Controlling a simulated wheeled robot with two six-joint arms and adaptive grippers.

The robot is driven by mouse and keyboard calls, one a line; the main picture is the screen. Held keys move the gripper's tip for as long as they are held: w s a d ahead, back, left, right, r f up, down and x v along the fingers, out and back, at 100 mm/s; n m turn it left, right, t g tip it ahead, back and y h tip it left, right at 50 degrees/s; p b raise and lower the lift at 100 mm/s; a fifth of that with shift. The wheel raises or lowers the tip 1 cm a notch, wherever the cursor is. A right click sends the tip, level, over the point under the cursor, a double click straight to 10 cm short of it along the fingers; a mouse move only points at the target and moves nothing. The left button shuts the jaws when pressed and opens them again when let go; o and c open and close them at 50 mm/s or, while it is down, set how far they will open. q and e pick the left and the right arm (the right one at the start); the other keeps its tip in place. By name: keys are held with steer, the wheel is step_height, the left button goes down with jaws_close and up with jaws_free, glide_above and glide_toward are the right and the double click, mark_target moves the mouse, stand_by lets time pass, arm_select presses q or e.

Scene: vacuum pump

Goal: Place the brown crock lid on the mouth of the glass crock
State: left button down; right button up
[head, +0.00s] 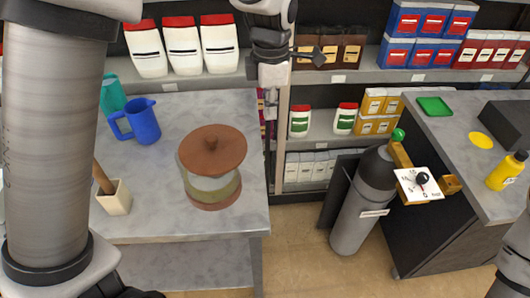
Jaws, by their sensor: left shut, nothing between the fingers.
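The brown crock lid (228,151), a round disc with a small knob, lies over the mouth of the glass crock (215,189) on the grey table at left. The lid looks about level and roughly centred. It hides the rim, so I cannot tell whether it is seated exactly. The crock stands upright, with an olive band and a brownish band showing through its clear wall. My left gripper (270,106) points down behind and to the right of the crock, near the table's back right edge. It is shut, empty and apart from the lid. My right gripper is out of view.
A blue pitcher (143,121), a teal cup (112,95) and a beige holder (115,199) stand left of the crock. The table's front right (247,210) is clear. A grey gas cylinder (361,203) stands beyond the aisle, beside a counter (452,133). Stocked shelves line the back.

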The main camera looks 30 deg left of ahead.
arm_select(q)
steer(key=s+a+f+p, duration=0.1)
steer(key=a+f+p, duration=0.2)
steer(key=f, duration=0.7)
steer(key=shift+s+a+f, duration=0.15)
steer(key=shift+s+a, duration=0.1)
steer(key=shift+s, duration=0.1)
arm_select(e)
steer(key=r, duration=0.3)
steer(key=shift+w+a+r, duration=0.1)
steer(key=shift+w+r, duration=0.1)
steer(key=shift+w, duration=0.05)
arm_select(q)
steer(key=shift+w, duration=0.1)
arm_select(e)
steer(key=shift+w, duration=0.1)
arm_select(q)
steer(key=shift+p, duration=0.35)
